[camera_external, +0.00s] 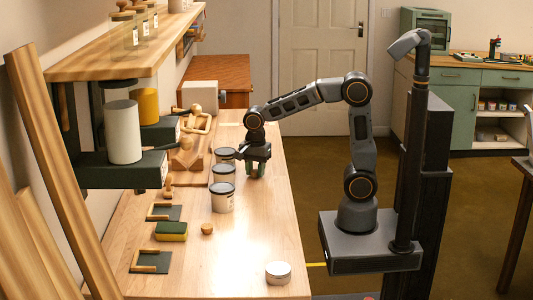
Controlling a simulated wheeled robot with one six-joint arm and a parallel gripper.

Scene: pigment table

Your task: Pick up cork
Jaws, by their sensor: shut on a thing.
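A small round tan piece that looks like a cork (207,228) lies on the wooden table, right of the green and yellow sponge-like block. It is well apart from my gripper. My gripper (256,170) points down over the far right part of the table, right of the dark-lidded jars. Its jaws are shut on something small. The dark fingers largely hide it, and I cannot tell whether it is a cork or whether it touches the table.
Several dark-lidded jars (222,198) stand in a row left of my gripper. A sponge-like block (171,231), small dark trays (149,262) and a round white tin (278,272) lie nearer. A wooden shelf (90,66) overhangs the left side.

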